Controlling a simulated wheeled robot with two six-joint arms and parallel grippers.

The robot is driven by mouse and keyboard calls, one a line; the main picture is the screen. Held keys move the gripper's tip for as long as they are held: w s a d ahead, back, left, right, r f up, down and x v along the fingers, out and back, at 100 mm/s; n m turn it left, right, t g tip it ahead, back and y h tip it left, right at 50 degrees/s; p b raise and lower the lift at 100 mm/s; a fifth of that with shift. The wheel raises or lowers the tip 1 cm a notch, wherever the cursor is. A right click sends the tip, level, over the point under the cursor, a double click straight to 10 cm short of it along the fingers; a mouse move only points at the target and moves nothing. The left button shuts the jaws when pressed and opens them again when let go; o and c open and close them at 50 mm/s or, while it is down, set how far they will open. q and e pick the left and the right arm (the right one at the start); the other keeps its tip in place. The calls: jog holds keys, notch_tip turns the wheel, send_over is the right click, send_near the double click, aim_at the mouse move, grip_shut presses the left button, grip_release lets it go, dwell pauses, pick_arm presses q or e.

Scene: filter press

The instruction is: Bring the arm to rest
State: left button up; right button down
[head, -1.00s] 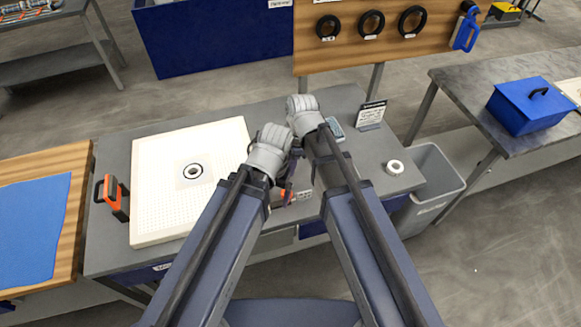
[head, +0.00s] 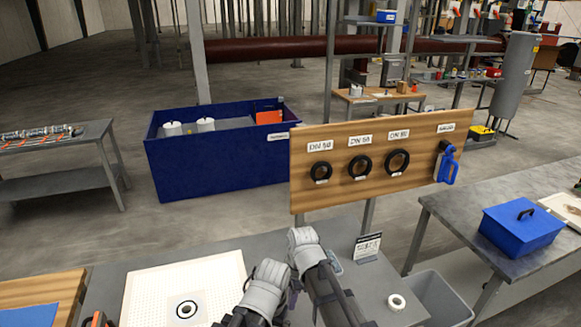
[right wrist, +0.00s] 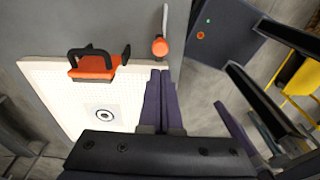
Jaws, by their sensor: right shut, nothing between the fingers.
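My right gripper (right wrist: 160,73) shows in the right wrist view with its two purple fingers together and nothing between them. It points over the edge of the white perforated plate. In the head view both of my forearms reach over the grey bench (head: 215,254), their wrists close side by side. The fingers of my left gripper cannot be made out.
The white plate (head: 150,294) with a dark-rimmed ring (head: 186,309) lies on the bench. An orange tool with a black handle (right wrist: 93,66) is at its edge. A white ring (head: 396,302), a sign (head: 367,247) and a grey bin (head: 440,297) are to the right. A board with black rings (head: 335,190) stands behind.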

jog(key=s+d+m+t+h, duration=0.1)
jog(key=s+d+m, duration=0.1)
jog(key=d+m, duration=0.7)
jog(key=s+d+m, duration=0.2)
jog(key=d+m, duration=0.5)
jog(key=m, duration=0.5)
jog(key=s+a+f+n+b, duration=0.1)
jog(key=s+a+f+b, duration=0.1)
jog(key=a, duration=0.3)
jog(key=s+a+f+n+h+b, duration=0.1)
jog(key=s+a+f+n+b, duration=0.1)
jog(key=a, duration=0.3)
jog(key=shift+s+a+f+n+g, duration=0.2)
jog(key=shift+s+n+g, duration=0.1)
jog(key=shift+s, duration=0.55)
